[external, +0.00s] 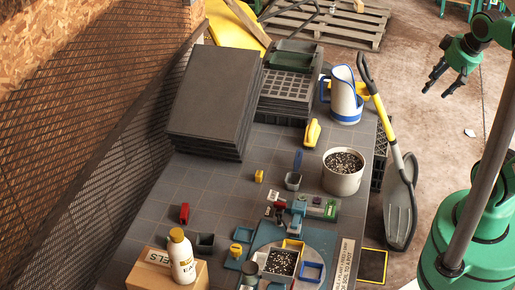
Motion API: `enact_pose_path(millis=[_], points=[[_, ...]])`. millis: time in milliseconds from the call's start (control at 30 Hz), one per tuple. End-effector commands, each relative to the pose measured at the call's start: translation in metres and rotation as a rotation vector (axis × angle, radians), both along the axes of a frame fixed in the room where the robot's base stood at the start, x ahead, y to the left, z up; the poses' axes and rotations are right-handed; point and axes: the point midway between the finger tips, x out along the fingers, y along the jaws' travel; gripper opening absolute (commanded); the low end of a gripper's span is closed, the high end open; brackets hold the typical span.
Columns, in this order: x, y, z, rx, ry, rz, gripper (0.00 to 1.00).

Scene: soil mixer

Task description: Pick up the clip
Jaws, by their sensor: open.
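My gripper (437,91) is open and empty. It hangs in the air at the upper right, over the floor and well to the right of the table. I cannot tell for sure which thing is the clip. Small candidates on the grey table (215,190) are a red piece (184,213) at the left, a small yellow piece (259,176) near the middle and a yellow piece (312,132) farther back. All stand apart from my gripper.
A soil-filled pot (342,181) and a white-and-blue jug (345,101) stand along the table's right side. A shovel (399,205) leans there. Stacked dark trays (212,105) fill the back left. A white bottle (181,258) stands on a box in front. The table's left-middle is mostly clear.

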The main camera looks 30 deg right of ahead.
Motion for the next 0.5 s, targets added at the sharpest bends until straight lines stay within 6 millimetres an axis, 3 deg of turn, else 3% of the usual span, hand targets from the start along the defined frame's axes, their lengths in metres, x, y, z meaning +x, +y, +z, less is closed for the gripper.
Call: enact_pose_path(millis=[267,500], points=[[0.003,0.001,0.002,0.003,0.002,-0.002,0.51],[0.027,0.01,0.014,0.023,0.021,-0.014,0.51]])
